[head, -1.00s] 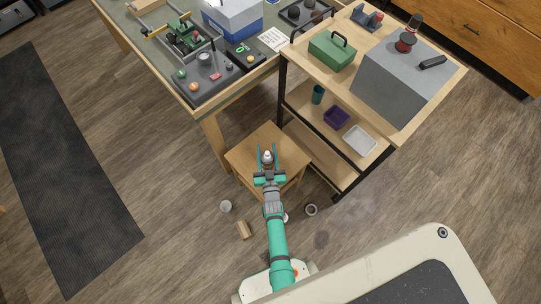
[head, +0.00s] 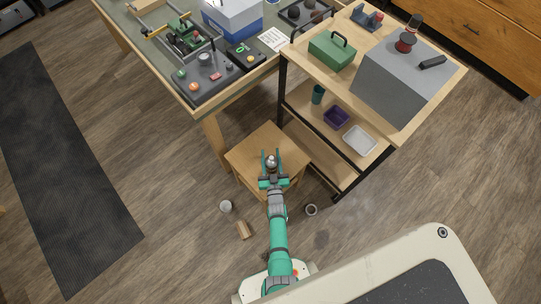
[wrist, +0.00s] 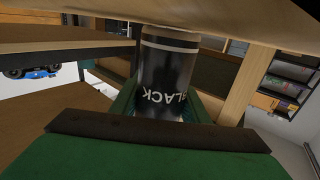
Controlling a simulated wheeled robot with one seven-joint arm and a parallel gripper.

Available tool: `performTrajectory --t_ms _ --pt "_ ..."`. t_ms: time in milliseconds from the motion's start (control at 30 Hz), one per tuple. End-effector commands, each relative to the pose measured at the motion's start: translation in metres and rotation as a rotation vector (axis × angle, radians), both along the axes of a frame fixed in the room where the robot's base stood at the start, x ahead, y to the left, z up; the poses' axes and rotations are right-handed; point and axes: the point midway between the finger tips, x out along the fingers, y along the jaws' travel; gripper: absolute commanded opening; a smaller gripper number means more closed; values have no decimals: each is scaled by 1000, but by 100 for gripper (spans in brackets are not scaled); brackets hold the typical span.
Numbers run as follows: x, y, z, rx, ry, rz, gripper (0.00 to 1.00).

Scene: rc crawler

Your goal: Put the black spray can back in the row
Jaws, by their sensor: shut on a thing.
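The black spray can (wrist: 168,75) fills the middle of the wrist view, with a pale band and upside-down white lettering that reads in part "LACK". My gripper (head: 271,165) is shut on it, with a green finger on each side. In the head view the top of the can (head: 271,159) shows as a small grey-white tip between the fingers, over the small wooden stool (head: 246,158). I cannot tell whether the can touches the stool. I cannot make out a row of cans in either view.
A wooden cart (head: 448,70) with lower shelves stands just right of the stool. A workbench (head: 218,98) stands behind it. A grey cup (head: 225,206), a wooden block (head: 243,230) and a dark-centred ring (head: 311,209) lie on the floor near my arm.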

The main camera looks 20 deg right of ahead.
Motion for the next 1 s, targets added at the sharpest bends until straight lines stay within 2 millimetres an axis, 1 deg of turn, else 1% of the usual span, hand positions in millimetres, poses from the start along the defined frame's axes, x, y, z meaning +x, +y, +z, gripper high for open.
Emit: performTrajectory --t_ms 67,100,167,567,667,767,1000 --pt "0 0 -2 0 0 -1 15" --pt "0 0 -2 0 0 0 46" --pt "0 0 -2 0 0 0 60" --pt "0 0 1 0 0 0 60" --pt "-10 3 0 0 2 1 60" --pt "-25 7 -1 0 3 1 60" --pt "-70 19 0 1 2 0 60"
